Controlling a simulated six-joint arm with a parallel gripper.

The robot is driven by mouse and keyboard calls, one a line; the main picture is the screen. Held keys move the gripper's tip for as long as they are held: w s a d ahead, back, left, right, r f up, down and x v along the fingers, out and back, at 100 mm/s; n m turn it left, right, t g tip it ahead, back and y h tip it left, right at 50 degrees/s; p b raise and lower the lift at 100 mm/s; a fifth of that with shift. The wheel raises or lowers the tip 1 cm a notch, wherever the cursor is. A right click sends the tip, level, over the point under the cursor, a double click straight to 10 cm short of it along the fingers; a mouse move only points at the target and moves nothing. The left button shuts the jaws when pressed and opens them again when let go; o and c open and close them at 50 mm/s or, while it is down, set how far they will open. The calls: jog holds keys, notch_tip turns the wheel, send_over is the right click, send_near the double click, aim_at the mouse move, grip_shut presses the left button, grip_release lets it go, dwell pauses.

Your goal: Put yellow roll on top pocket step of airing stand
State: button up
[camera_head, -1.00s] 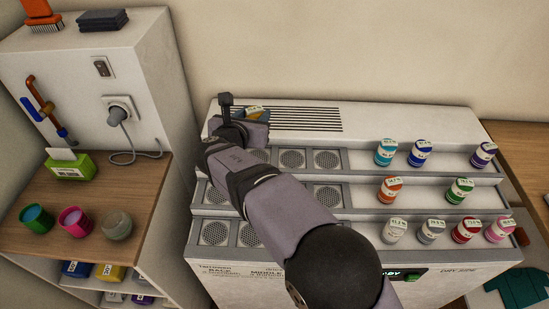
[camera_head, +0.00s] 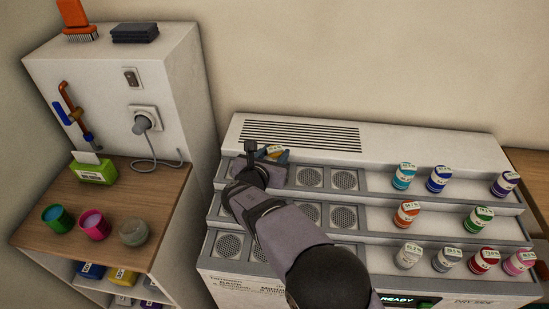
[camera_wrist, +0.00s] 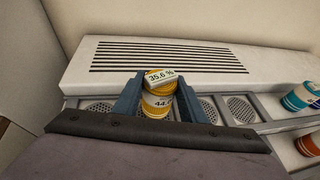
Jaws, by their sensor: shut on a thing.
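The yellow roll (camera_wrist: 156,100) has a white label and a tag reading 35.6 %. It stands upright between the two blue fingers of my gripper (camera_wrist: 157,98) in the wrist view. In the head view, my gripper (camera_head: 266,160) is at the left part of the top step of the airing stand (camera_head: 432,150), and only a bit of the yellow roll (camera_head: 273,151) shows. The roll is over the row of round grilled pockets of that step. I cannot tell whether its base touches the pocket, as the gripper hides it.
Teal, blue and purple rolls (camera_head: 404,176) stand on the right of the top step. Other coloured rolls (camera_head: 406,213) stand on the lower steps. Grilled pockets (camera_head: 344,180) right of my gripper are empty. A wooden counter with cups (camera_head: 94,224) is at the left.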

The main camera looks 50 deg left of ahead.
jog(key=shift+f, duration=1.05)
jog(key=shift+f, duration=0.15)
jog(key=o, duration=1.1)
jog(key=shift+r, duration=0.2)
jog(key=b+v, duration=0.2)
jog(key=v, duration=1)
jog(key=shift+b, duration=0.35)
